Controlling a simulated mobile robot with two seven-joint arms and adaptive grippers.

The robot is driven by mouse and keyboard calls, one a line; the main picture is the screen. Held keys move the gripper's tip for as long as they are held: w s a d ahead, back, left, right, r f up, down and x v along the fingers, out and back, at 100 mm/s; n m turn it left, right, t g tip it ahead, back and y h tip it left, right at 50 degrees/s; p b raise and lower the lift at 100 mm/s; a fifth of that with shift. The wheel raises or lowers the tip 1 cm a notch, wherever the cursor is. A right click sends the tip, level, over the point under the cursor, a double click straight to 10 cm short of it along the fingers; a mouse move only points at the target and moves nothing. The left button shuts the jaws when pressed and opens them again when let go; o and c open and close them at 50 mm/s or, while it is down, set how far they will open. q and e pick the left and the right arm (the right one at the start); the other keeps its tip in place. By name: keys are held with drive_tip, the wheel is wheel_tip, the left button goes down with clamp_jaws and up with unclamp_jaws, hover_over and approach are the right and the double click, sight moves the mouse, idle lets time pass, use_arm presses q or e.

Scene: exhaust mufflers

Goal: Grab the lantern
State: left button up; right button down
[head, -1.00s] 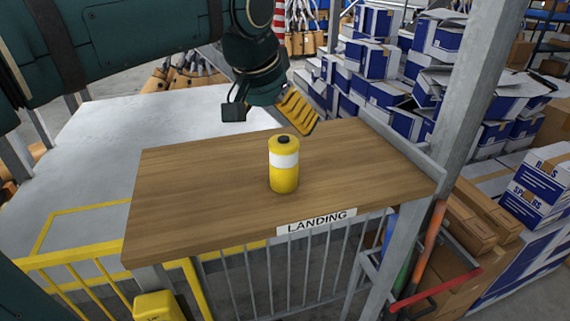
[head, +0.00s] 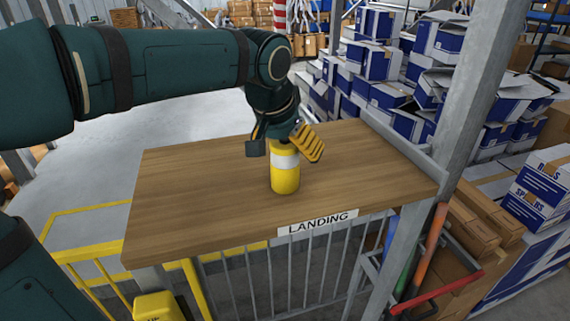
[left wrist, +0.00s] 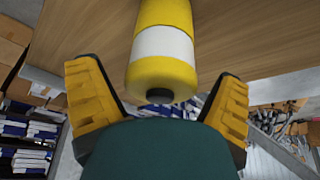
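The lantern, a yellow cylinder with a white band (head: 285,178), stands upright on the wooden table (head: 190,205). My left gripper (head: 284,154) is over its top from behind, with one finger to each side. In the left wrist view the lantern (left wrist: 162,45) sits between the two spread yellow fingers (left wrist: 158,75), with its dark top cap towards the palm. Gaps show on both sides, so the gripper is open and holds nothing. The lantern's top is mostly hidden by the gripper in the head view. My right gripper is not in view.
A "LANDING" sign (head: 317,222) hangs on the table's front edge above a grey railing. A grey metal post (head: 465,110) rises at the table's right side. Blue and white boxes (head: 400,70) are stacked behind. The tabletop around the lantern is bare.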

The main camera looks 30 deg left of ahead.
use_arm(q)
drive_tip(key=c, duration=1.1)
drive_tip(key=shift+o, duration=0.2)
drive_tip(key=shift+r, duration=0.1)
